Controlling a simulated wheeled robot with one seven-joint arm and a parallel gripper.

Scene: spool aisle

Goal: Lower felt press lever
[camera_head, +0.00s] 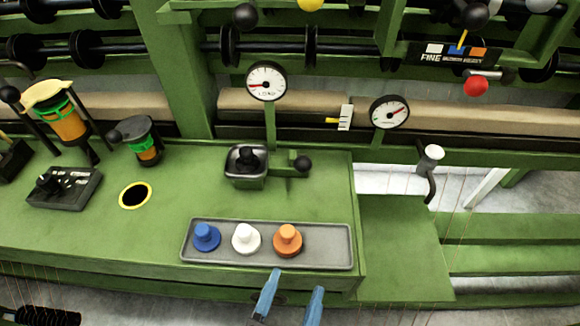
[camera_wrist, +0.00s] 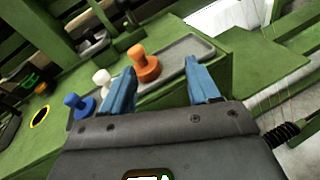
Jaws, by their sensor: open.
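Nothing in view is labelled as the felt press lever, so I cannot tell which handle it is. A red-ball lever (camera_head: 476,85) sticks out below a "FINE" label plate at the upper right. A grey crank with a white knob (camera_head: 432,154) stands at the bench's right end. My gripper (camera_head: 297,281) is open and empty, with two blue fingers in front of the bench's front edge. The wrist view shows the open gripper (camera_wrist: 160,66) facing the peg tray.
A grey tray (camera_head: 325,246) near the front edge holds a blue peg (camera_head: 206,237), a white peg (camera_head: 245,239) and an orange peg (camera_head: 288,241). Two dials (camera_head: 266,81) (camera_head: 389,112) stand behind. A yellow-rimmed hole (camera_head: 135,195) and a black switch box (camera_head: 65,187) are left.

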